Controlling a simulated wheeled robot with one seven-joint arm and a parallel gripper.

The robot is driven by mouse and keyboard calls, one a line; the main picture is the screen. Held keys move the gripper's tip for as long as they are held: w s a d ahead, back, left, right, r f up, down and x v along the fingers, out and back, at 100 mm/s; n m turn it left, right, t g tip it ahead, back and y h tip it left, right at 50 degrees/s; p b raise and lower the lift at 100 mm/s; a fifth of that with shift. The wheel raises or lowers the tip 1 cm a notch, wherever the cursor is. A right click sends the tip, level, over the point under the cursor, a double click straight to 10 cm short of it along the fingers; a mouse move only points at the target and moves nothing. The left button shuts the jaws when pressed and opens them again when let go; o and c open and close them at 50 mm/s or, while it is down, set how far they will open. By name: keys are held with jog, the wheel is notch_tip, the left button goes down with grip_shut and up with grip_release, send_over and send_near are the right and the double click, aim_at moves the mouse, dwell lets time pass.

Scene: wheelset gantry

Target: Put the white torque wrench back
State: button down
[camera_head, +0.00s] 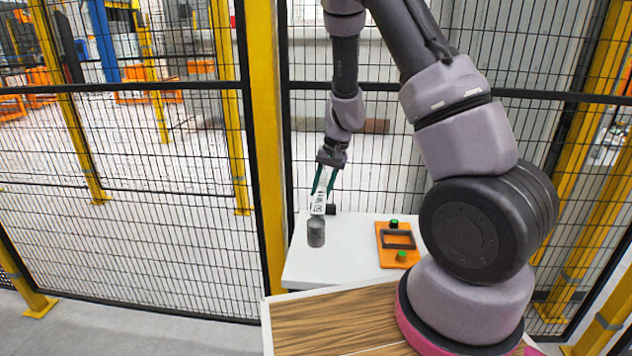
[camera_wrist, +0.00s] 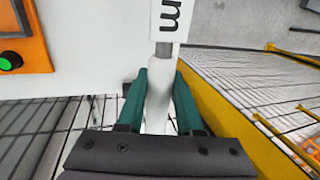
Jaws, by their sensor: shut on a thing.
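The white torque wrench (camera_head: 319,201) hangs from my gripper (camera_head: 324,184) over the white table (camera_head: 345,262), with dark lettering on its body. My gripper's teal fingers are shut on its white upper part, and it leans slightly in the head view. In the wrist view the wrench (camera_wrist: 160,93) runs between the fingers (camera_wrist: 161,82), with a grey neck and a white lettered section beyond. A grey cylinder (camera_head: 316,232) is right below the wrench's lower end; I cannot tell whether they touch. The far end of the wrench is cut off in the wrist view.
An orange frame (camera_head: 383,250) with green knobs lies on the table to the right; part of it shows in the wrist view (camera_wrist: 36,50). A small dark block (camera_head: 331,209) is behind the wrench. A wood-topped surface (camera_head: 335,322) is in front. Mesh fencing with yellow posts (camera_head: 265,130) stands behind.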

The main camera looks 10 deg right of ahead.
jog(key=shift+w+r, duration=0.1)
jog(key=shift+w, duration=0.05)
jog(key=shift+f, duration=4.35)
jog(key=shift+c, duration=2.4)
grip_release()
